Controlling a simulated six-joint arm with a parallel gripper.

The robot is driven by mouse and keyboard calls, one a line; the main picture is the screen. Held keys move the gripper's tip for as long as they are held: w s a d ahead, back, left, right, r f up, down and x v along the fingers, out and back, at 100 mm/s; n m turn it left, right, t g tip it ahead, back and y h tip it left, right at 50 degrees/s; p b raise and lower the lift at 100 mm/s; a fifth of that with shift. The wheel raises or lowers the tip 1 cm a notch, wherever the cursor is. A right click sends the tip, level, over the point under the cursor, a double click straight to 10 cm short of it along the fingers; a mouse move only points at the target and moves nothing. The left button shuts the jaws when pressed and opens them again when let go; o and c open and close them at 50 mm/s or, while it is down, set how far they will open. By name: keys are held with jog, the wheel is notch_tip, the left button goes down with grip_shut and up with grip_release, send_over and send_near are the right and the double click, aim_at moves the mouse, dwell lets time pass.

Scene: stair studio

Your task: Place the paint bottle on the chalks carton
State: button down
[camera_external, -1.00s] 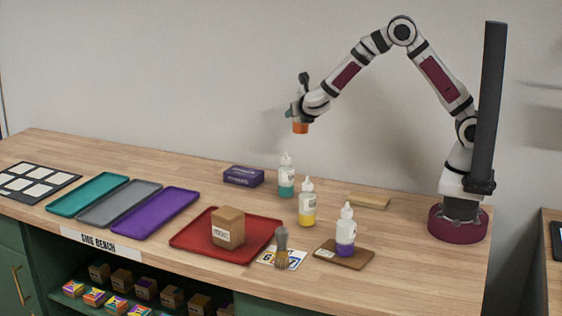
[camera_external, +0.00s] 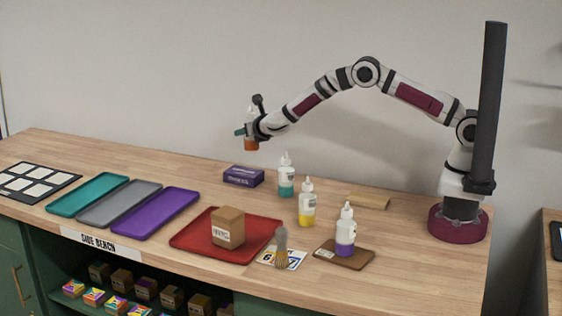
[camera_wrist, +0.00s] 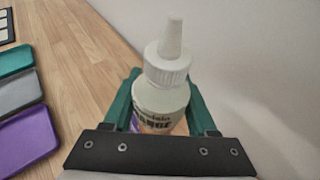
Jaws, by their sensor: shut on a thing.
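My gripper (camera_external: 246,131) is shut on a white paint bottle with an orange lower part (camera_external: 251,144), held upright in the air above and behind the tabletop boxes. In the wrist view the bottle's white cap and nozzle (camera_wrist: 167,65) rise between the green fingers. A brown carton (camera_external: 229,228) stands on a red tray (camera_external: 188,243), in front of and below my gripper. A purple box (camera_external: 243,176) lies at the back of the bench, below my gripper. The labels on both are too small to read surely, so I cannot tell which is the chalks carton.
Teal (camera_external: 285,186), yellow (camera_external: 307,210) and purple (camera_external: 345,237) paint bottles stand to the right, the purple one on a brown board (camera_external: 362,258). Teal, grey and purple trays (camera_external: 150,216) lie left. A wooden block (camera_external: 369,201) lies behind.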

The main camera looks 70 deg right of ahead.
notch_tip(320, 180, down, 7)
jog(key=shift+f, duration=0.2)
jog(key=shift+c, duration=1)
grip_release()
jog(key=shift+f, duration=0.1)
